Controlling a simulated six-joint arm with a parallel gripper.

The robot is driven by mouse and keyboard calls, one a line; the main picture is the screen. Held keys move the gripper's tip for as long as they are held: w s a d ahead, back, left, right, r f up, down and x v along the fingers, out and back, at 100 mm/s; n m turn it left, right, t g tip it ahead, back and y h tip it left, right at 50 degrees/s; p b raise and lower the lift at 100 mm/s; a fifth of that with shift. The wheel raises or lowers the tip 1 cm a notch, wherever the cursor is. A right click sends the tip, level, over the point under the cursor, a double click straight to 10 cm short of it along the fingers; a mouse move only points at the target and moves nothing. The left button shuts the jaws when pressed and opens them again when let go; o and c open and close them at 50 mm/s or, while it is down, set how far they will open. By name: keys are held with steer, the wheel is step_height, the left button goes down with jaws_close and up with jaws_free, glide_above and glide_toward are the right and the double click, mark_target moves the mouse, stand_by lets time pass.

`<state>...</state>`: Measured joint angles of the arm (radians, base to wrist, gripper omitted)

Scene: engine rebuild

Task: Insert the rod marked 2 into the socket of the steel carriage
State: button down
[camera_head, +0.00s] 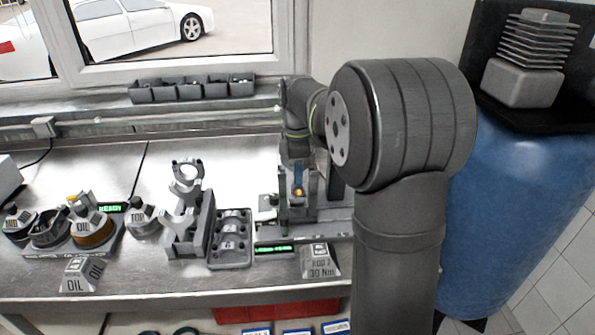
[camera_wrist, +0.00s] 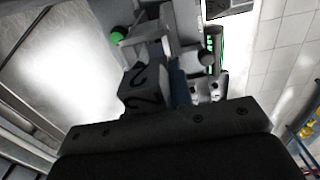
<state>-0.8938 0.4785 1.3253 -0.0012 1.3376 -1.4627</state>
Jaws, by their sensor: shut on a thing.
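My gripper (camera_head: 297,176) is at the station right of centre in the head view, with a blue finger pointing down. It is shut on the rod marked 2 (camera_wrist: 143,92), a dark grey block-like part with a large 2 on it in the wrist view. In the head view the rod is mostly hidden by the gripper. The steel carriage (camera_head: 325,221) appears to be the grey metal assembly around and below the gripper; grey metal parts (camera_wrist: 165,40) also lie beyond the rod in the wrist view. The socket is not clearly visible, so I cannot tell whether the rod is in it.
A grey stand (camera_head: 188,235) holds a ring-ended part upright to the left. Beside it lies a grey tray (camera_head: 230,240). A blue drum (camera_head: 510,200) is right.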

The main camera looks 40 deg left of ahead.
mark_target(298, 187)
steer(key=shift+f, duration=2.55)
stand_by(1.1)
steer(key=c, duration=0.8)
jaws_free()
steer(key=shift+r, duration=3.2)
steer(key=shift+f, duration=3.2)
steer(key=shift+r, duration=0.15)
